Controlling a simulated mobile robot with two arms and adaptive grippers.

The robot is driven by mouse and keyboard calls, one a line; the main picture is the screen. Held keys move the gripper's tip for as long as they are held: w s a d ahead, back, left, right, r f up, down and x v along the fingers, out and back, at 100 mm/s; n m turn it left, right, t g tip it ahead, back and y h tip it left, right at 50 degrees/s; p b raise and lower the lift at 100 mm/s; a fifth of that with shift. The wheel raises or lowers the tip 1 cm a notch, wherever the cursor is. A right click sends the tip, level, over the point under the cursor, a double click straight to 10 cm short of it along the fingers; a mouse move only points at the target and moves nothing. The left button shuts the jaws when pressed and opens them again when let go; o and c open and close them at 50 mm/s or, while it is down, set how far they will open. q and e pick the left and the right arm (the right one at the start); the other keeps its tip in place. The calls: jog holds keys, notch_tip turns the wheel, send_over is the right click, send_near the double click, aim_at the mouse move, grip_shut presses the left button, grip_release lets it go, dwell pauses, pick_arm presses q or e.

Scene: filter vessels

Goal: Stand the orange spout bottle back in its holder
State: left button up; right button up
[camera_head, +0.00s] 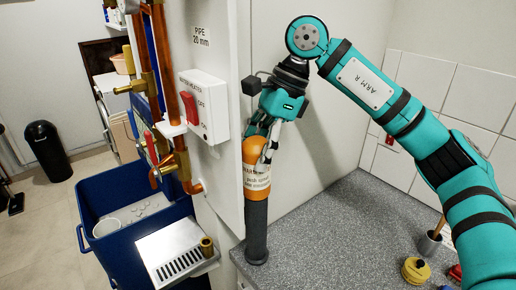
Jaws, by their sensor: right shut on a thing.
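The orange spout bottle (257,182) stands upright at the left edge of the grey speckled counter, close to the white wall panel. It has a pale printed label around its middle. My right gripper (264,150) comes down from above and is shut on the top part of the bottle, hiding its spout. Directly below the orange part is a dark grey cylinder (257,235) that reaches down to the counter. I cannot tell whether this is the holder around the bottle or the bottle's own lower part. My left gripper is not in view.
A switch box (204,105) with a red switch and copper pipes (165,60) are left of the bottle. A slotted metal tray (178,256) and a blue bin (112,258) are lower left. A yellow object (415,270) lies at the front right. The middle counter (335,235) is clear.

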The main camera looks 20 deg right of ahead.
jog(key=shift+f, duration=0.25)
jog(key=o, duration=1.2)
jog(key=shift+s, duration=0.1)
jog(key=shift+o, duration=0.2)
jog(key=v, duration=1.2)
